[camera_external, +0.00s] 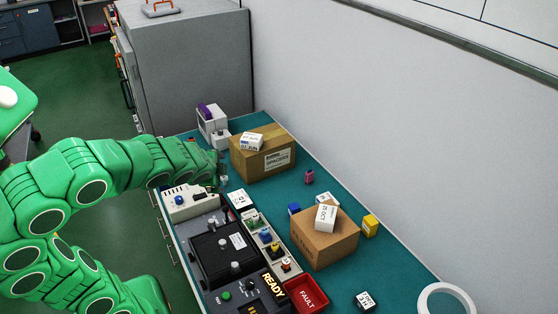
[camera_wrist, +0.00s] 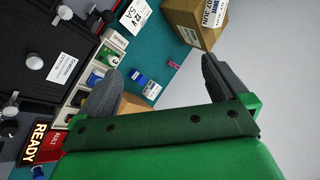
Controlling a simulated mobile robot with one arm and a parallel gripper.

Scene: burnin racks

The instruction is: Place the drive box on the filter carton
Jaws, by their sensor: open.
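Two brown cartons stand on the teal bench. The front carton (camera_external: 323,248) has dark print on its side and a small white dated box (camera_external: 326,216) on top. The rear carton (camera_external: 258,163), with a white label, bears another white-and-blue dated box (camera_external: 251,141); both also show in the wrist view, the carton (camera_wrist: 188,21) and box (camera_wrist: 214,12). I cannot tell which box is the drive box; the front carton seems the filter carton. My gripper (camera_wrist: 161,68) is open and empty, left of the rear carton.
A black test unit (camera_external: 218,247), switch modules (camera_external: 265,236) and a red FAULT bin (camera_external: 307,295) line the bench's left side. A yellow box (camera_external: 370,225) stands right of the front carton. Teal surface between the cartons is partly free.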

